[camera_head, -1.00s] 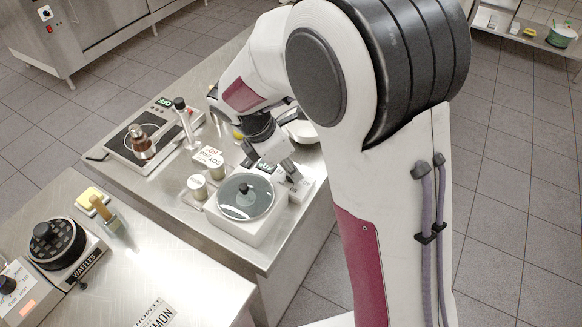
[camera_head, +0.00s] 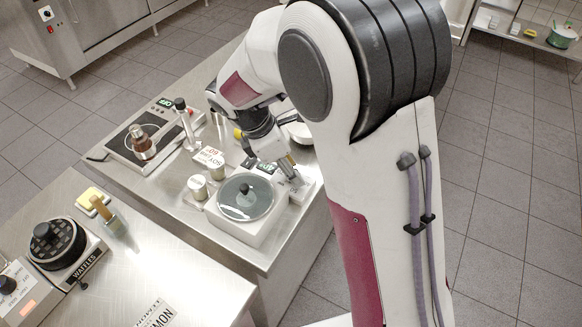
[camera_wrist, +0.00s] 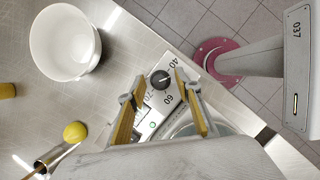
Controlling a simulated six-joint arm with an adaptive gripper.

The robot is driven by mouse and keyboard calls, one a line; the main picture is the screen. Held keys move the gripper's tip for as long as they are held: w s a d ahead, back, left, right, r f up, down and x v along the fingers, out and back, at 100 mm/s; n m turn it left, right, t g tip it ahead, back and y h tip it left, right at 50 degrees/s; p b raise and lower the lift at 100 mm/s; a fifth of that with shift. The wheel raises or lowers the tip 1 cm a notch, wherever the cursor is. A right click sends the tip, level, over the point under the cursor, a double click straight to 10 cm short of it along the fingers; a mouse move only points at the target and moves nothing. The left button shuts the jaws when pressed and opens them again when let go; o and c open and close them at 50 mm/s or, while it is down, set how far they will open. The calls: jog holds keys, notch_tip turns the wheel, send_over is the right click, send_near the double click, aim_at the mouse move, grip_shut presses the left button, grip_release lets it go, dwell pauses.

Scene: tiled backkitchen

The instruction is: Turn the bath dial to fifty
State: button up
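The bath is a white box (camera_head: 238,228) with a round glass lid (camera_head: 246,197) and a black knob on top, at the right end of the steel table. It has a small green-lit display (camera_head: 265,168). In the wrist view, its dark round dial (camera_wrist: 160,79) sits on a white panel with 40, 60 and 70 legible around it. The 50 mark is not readable, and the pointer is too small to read surely. My gripper (camera_wrist: 159,80) is open, its yellowish-padded fingertips on either side of the dial; contact is unclear. In the head view, my gripper (camera_head: 289,178) hides the dial.
A hot plate (camera_head: 139,138) with a reddish-brown vessel, a metal stand, a lettered card (camera_head: 209,157) and small tins (camera_head: 197,187) share the table. A waffle iron (camera_head: 58,245) stands front left.

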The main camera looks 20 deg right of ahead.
jog(key=shift+n, duration=0.3)
